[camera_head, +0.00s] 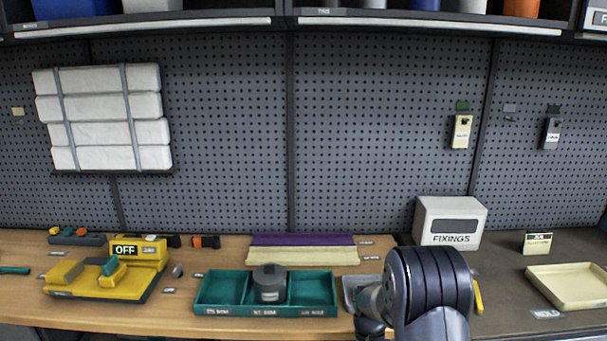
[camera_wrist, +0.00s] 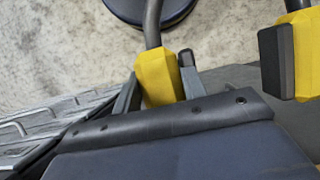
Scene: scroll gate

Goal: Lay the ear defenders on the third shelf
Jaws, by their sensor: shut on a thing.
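The ear defenders show in the wrist view as a yellow piece (camera_wrist: 160,78) on a grey bar, and a second yellow cup (camera_wrist: 302,60) with a black pad at the right edge. My gripper (camera_wrist: 158,88) has one finger on each side of the first yellow piece and is shut on it. The bars run out of the top of the picture. In the head view my arm hides the gripper; a small yellow piece (camera_head: 478,297) shows just right of the arm, too little to identify. Shelf edges run along the top; I cannot tell which is the third shelf.
The bench holds a teal divided tray (camera_head: 215,290) with a dark round pot (camera_head: 270,283), a yellow "OFF" unit (camera_head: 140,250), a white FIXINGS box (camera_head: 450,221) and a cream tray (camera_head: 570,284). The overhead shelf (camera_head: 430,21) is partly occupied. White rolls (camera_head: 103,117) hang on the pegboard.

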